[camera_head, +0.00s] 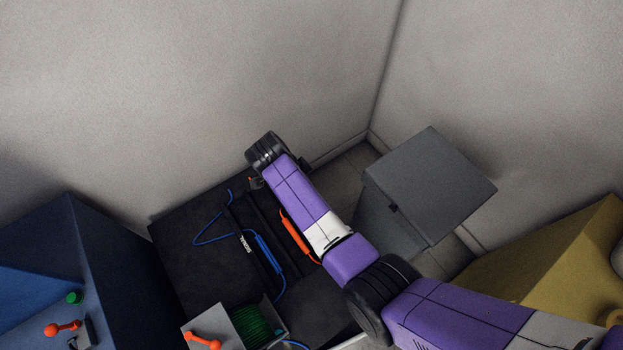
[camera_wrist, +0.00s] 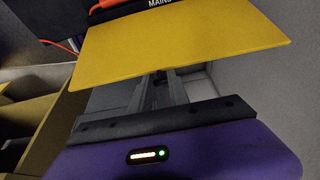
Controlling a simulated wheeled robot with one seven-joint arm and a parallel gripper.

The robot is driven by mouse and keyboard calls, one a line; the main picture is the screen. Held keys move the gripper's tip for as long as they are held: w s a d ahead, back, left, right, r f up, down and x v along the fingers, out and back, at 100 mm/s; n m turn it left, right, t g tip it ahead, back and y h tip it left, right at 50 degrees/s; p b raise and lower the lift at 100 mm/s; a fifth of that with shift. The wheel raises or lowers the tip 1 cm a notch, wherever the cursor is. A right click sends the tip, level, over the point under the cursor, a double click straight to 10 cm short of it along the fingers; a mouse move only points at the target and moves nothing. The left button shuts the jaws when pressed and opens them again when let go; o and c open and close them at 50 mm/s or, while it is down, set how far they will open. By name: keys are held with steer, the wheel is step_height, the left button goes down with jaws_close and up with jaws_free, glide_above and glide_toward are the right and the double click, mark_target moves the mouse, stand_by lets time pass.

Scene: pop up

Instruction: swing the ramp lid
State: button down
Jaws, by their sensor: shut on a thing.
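A flat yellow panel (camera_wrist: 180,45), which looks like the ramp lid, fills the upper middle of the wrist view. Its near edge lies at my gripper (camera_wrist: 168,82), whose fingers are close together and shut on it. The panel hides the fingertips. In the head view my arm reaches over a black bench to the far wall, and its wrist hides the fingers. I cannot make out the yellow panel there.
The black bench (camera_head: 185,225) carries a blue cable (camera_head: 268,255), an orange one (camera_head: 294,236) and a box with a green coil (camera_head: 254,322). A grey box (camera_head: 430,185) stands right of my arm, a yellow block (camera_head: 545,262) farther right, a blue cabinet (camera_head: 110,265) left.

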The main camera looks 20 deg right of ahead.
steer(key=shift+s+a+r, duration=0.15)
steer(key=shift+a+r, duration=0.05)
steer(key=shift+a, duration=0.65)
steer(key=shift+s+a+r, duration=0.1)
steer(key=shift+a+r, duration=0.05)
steer(key=shift+a, duration=0.7)
steer(key=s+a, duration=0.1)
steer(key=a, duration=0.5)
steer(key=shift+s+a+f+b, duration=0.15)
steer(key=shift+f+b, duration=0.05)
steer(key=shift+b, duration=0.15)
steer(key=shift+a, duration=0.1)
steer(key=s+a+f+b, duration=0.1)
steer(key=a+f+b, duration=0.1)
steer(key=a, duration=0.3)
steer(key=shift+a+b, duration=0.35)
steer(key=shift+b, duration=0.35)
steer(key=shift+s+f, duration=0.1)
